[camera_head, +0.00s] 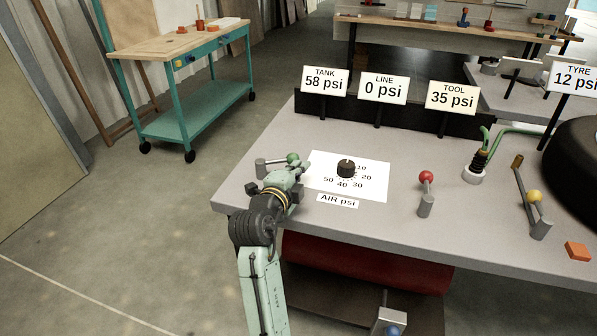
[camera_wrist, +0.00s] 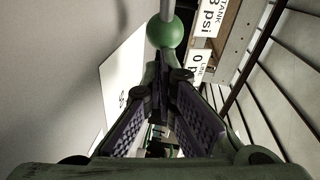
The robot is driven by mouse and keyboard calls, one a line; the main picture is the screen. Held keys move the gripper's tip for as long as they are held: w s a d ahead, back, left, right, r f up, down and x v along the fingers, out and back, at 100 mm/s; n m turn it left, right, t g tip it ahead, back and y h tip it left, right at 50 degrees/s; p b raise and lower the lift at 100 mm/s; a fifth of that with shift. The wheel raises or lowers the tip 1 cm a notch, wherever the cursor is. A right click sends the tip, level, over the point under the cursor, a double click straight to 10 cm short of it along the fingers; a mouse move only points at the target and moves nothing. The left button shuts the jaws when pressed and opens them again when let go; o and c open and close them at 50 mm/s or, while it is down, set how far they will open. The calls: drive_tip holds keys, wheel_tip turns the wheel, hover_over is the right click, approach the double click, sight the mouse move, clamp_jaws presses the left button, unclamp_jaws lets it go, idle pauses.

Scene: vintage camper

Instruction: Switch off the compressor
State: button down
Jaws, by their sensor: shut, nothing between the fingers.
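A red tank (camera_head: 365,262), perhaps the compressor, sits under the grey bench. A lever with a green ball knob (camera_head: 293,157) lies at the bench's left edge; the green ball also shows in the wrist view (camera_wrist: 164,32) on a grey rod. My gripper (camera_head: 296,170) is shut and empty, with its fingertips close to the green ball. I cannot tell whether they touch. A lever with a blue knob (camera_head: 392,330) shows low in front of the bench, partly cut off. I see no label naming a compressor switch.
Signs read TANK 58 psi (camera_head: 325,80), LINE 0 psi (camera_head: 383,88) and TOOL 35 psi (camera_head: 453,97). A black dial (camera_head: 346,168), a red-knob lever (camera_head: 426,190), a yellow-knob lever (camera_head: 535,205) and a tyre (camera_head: 577,170) are on the bench.

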sight(298, 157)
drive_tip(key=shift+w+d+b, duration=0.1)
drive_tip(key=shift+w+b, duration=0.2)
drive_tip(key=shift+b+x, duration=0.75)
drive_tip(key=shift+x, duration=0.2)
drive_tip(key=w+n+y, duration=0.1)
drive_tip(key=y, duration=0.1)
drive_tip(key=w+n+t+y, duration=0.1)
drive_tip(key=y, duration=0.1)
drive_tip(key=shift+w+r+n, duration=0.25)
drive_tip(key=shift+w+n, duration=0.05)
drive_tip(key=shift+n, duration=0.1)
drive_tip(key=shift+w+a+n+y+p, duration=0.3)
drive_tip(key=shift+w+n+y+p, duration=0.4)
drive_tip(key=shift+y, duration=0.5)
drive_tip(key=shift+w+a+n, duration=0.3)
drive_tip(key=shift+w+a, duration=0.5)
drive_tip(key=shift+w, duration=0.25)
drive_tip(key=shift+w+a, duration=0.4)
drive_tip(key=shift+w, duration=0.45)
